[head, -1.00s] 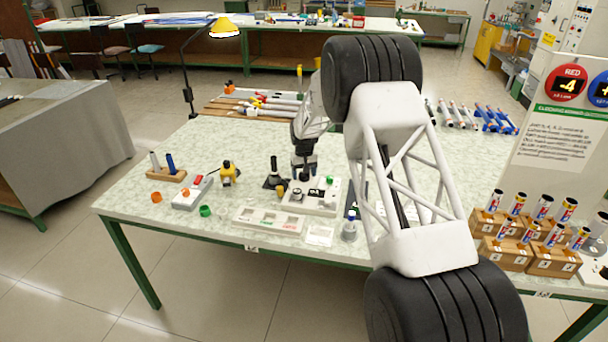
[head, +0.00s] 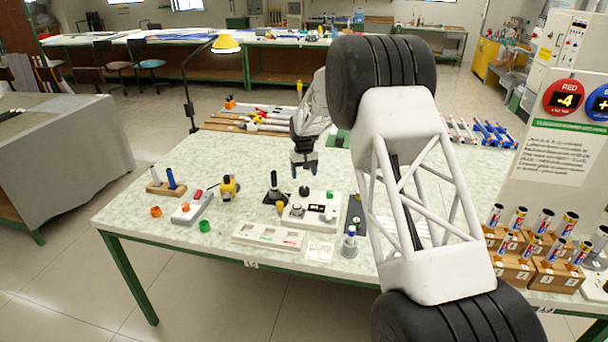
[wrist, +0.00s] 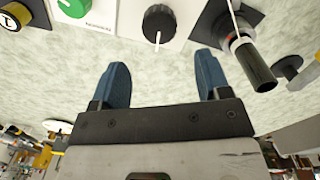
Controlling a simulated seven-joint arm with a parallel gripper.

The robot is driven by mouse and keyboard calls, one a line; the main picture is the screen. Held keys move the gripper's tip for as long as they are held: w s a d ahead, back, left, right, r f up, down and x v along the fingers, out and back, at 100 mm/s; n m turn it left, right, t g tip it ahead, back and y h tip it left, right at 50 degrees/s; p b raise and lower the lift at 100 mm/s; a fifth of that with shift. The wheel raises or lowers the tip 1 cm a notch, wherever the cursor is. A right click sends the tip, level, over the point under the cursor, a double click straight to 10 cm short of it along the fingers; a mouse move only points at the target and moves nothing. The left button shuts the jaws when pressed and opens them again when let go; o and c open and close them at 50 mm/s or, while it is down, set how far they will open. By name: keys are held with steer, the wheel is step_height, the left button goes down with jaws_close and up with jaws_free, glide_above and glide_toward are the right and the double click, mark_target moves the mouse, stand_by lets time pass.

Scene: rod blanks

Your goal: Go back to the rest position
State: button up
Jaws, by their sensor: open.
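My gripper (head: 304,170) is above the light speckled worktable (head: 130,215) in the head view, behind a white device with a black knob and a green button. In the wrist view my gripper (wrist: 161,85) has its two blue fingers apart, with bare tabletop between them. Nothing is held. The white device (head: 310,211) also shows beyond the fingertips in the wrist view, with its black knob (wrist: 158,24) and green button (wrist: 74,6). My white arm covers part of the table's right side in the head view.
A black stand (head: 274,190) and a yellow device (head: 229,187) stand left of the white device. A white tray (head: 268,236) lies at the front edge. Wooden blocks with several rods (head: 550,272) stand at the right. A desk lamp (head: 226,44) rises at the back left.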

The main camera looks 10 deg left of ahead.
steer(key=s+d+r+m, duration=0.1)
steer(key=s+d+r, duration=0.4)
steer(key=d+r, duration=0.25)
steer(key=s+d+r, duration=0.5)
steer(key=d+r, duration=0.1)
steer(key=r, duration=0.2)
steer(key=s+d+r+m+t, duration=0.1)
steer(key=s+d+r, duration=0.4)
steer(key=s+d, duration=0.25)
steer(key=s+d+r+m, duration=0.1)
steer(key=s+d+r, duration=0.45)
steer(key=s, duration=0.35)
steer(key=s+d+m, duration=0.1)
steer(key=s+d, duration=0.4)
steer(key=s, duration=0.7)
steer(key=s+d+f+m+t, duration=0.1)
steer(key=s+d, duration=0.4)
steer(key=s, duration=0.8)
steer(key=s+d+f+m, duration=0.1)
steer(key=s+d, duration=0.4)
steer(key=s, duration=0.8)
steer(key=shift+t, duration=0.3)
